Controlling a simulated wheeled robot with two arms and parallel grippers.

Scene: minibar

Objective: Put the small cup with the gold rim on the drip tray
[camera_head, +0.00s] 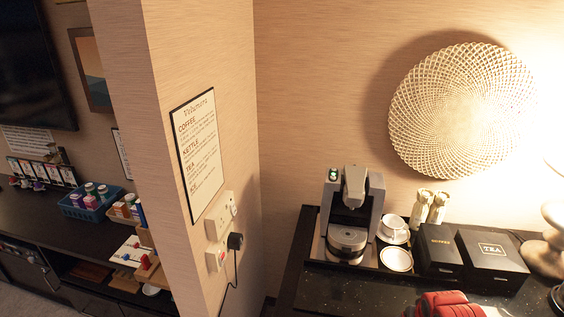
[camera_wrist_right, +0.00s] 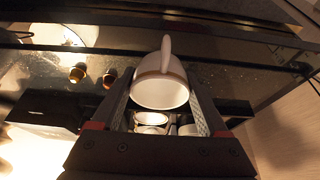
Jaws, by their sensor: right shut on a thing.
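In the right wrist view, my right gripper (camera_wrist_right: 160,92) is shut on a white cup (camera_wrist_right: 162,88), with one finger on each side of it. The cup's handle points to the top of the picture. I cannot clearly tell whether its rim is gold. In the head view, the coffee machine (camera_head: 375,195) stands against the back wall, with its round drip tray (camera_head: 347,238) low at its front. Nothing stands on the tray. My left gripper is in neither view.
Right of the machine are a white cup (camera_head: 393,222) on a saucer, an empty white saucer (camera_head: 396,260), two light bottles (camera_head: 438,207), and black boxes labelled coffee (camera_head: 439,250) and tea (camera_head: 492,262). The wall corner (camera_head: 235,150) bounds the left.

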